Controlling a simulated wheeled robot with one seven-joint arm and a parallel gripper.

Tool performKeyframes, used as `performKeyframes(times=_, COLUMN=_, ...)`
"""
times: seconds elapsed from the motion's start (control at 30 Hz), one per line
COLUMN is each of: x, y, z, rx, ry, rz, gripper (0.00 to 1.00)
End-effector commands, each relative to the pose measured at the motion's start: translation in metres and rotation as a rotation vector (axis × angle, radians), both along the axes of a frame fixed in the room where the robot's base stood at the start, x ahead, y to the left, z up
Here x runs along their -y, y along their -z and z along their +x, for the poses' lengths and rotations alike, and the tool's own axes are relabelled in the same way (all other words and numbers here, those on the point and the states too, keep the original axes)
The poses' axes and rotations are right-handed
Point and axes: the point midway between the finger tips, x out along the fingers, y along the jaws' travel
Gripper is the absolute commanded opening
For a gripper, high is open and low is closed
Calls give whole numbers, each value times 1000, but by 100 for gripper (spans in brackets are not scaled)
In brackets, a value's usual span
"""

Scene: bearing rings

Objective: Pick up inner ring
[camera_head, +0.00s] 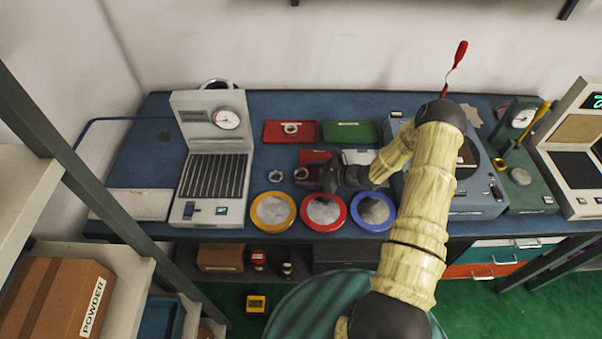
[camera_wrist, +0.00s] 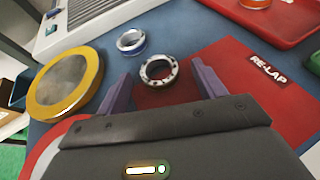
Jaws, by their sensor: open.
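A metal ring with dark spots around its rim (camera_wrist: 146,75) lies between and just beyond the fingertips of my gripper (camera_wrist: 160,80) in the wrist view. My gripper is open, with one finger on each side of this ring and nothing held. A second, plainer silver ring (camera_wrist: 122,44) lies on the blue bench to its left. In the head view these look like the rings (camera_head: 301,174) and (camera_head: 275,176), left of my gripper (camera_head: 322,178). A third ring (camera_head: 291,128) lies in the red tray (camera_head: 273,139). I cannot tell which is the inner ring.
A red RE-LAP area (camera_wrist: 225,75) lies right of my gripper. Yellow (camera_head: 255,222), red (camera_head: 305,220) and blue (camera_head: 361,220) rimmed dishes line the bench front. A green tray (camera_head: 350,139) stands behind; a grey instrument (camera_head: 238,172) stands left, another (camera_head: 480,195) right.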

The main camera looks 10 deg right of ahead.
Motion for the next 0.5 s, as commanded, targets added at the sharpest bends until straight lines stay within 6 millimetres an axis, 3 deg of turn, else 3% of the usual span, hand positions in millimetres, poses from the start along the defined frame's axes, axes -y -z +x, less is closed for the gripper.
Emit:
performKeyframes(times=0.4, x=0, y=0, z=0, rx=0, ry=-1, rz=1, gripper=69)
performKeyframes(times=0.43, x=0, y=0, z=0, rx=0, ry=-1, rz=1, gripper=67)
performKeyframes(times=0.5, x=0, y=0, z=0, rx=0, ry=-1, rz=0, gripper=54)
